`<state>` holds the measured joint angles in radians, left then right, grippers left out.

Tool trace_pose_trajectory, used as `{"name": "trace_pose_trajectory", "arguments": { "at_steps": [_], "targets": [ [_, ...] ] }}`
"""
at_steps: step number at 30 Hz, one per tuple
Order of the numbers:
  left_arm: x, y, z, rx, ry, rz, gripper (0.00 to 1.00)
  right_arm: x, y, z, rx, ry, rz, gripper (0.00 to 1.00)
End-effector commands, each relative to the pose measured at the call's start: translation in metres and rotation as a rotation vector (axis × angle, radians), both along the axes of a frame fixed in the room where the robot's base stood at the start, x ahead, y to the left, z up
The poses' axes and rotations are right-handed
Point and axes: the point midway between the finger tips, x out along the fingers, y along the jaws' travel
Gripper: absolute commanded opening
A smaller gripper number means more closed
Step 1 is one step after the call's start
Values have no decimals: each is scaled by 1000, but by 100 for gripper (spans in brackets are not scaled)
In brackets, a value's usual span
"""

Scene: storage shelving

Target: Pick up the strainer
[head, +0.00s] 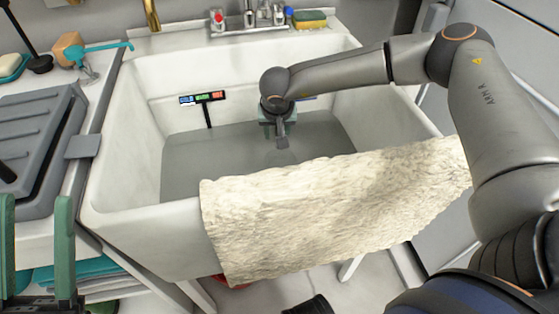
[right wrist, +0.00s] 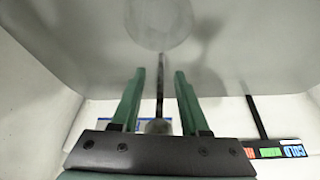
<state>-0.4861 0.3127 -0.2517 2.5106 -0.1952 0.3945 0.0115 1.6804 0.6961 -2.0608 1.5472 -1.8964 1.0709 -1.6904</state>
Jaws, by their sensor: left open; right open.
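The strainer (right wrist: 160,22) shows in the right wrist view as a pale, round, mesh-like disc on the grey sink floor. Its thin dark handle (right wrist: 160,88) runs back between the two green fingers of my right gripper (right wrist: 159,72). The fingers are apart, with a gap on each side of the handle. In the head view my right gripper (head: 279,132) reaches down into the sink, and the strainer is mostly hidden or too faint there. My left gripper (head: 35,200) is open and empty at the lower left, outside the sink.
The white sink (head: 120,215) has high walls around my right gripper. A cream towel (head: 320,205) hangs over its front rim.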

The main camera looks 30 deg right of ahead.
Motion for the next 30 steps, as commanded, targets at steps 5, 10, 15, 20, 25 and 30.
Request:
{"name": "trace_pose_trajectory", "arguments": {
  "at_steps": [5,10,15,20,25,30],
  "targets": [
    [1,-1,-10,9,4,3,50,7,-3,-16,0,-2,1,45],
    [1,-2,-9,9,6,3,50,6,-2,-15,0,-1,1,45],
    [1,-2,-9,7,7,3,50,6,-3,-15,0,-1,0,26],
    [1,-1,-9,2,8,4,50,6,-3,-15,0,-1,0,8],
    [1,-1,-9,-1,7,5,50,6,-3,-15,0,-1,0,0],
    [1,-1,-9,-1,7,5,50,6,-3,-15,0,0,0,0]
  ]
}}
